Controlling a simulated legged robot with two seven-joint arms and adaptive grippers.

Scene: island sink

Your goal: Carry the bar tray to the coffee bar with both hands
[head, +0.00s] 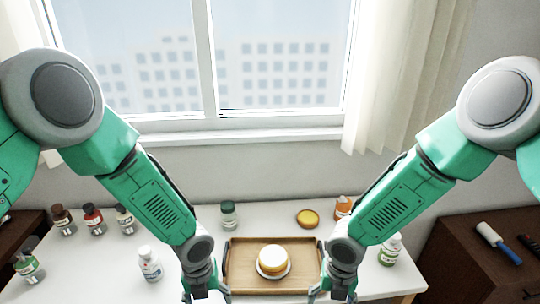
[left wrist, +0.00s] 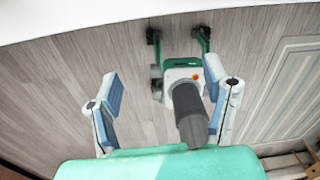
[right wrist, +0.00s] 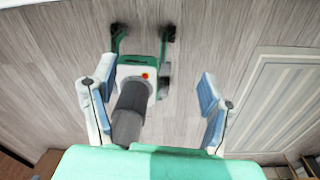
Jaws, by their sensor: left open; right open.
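The brown wooden bar tray (head: 240,284) lies on the white table in the head view, with a dark handle on its left and right ends. A round white and yellow item (head: 272,258) sits on a small plate on it. My left gripper (head: 207,296) is low at the tray's left end, and my right gripper (head: 333,295) is low at its right end. Both look empty, with fingers spread in the wrist views. I cannot tell whether either touches the tray. The tray does not show in the wrist views. I cannot identify a coffee bar.
The white table (head: 190,285) carries several bottles, including a white one (head: 150,263), a green-labelled one (head: 389,250) and an orange one (head: 343,207). A yellow round dish (head: 307,218) is behind the tray. A brown cabinet (head: 480,265) stands at right, holding a blue-handled tool (head: 500,244).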

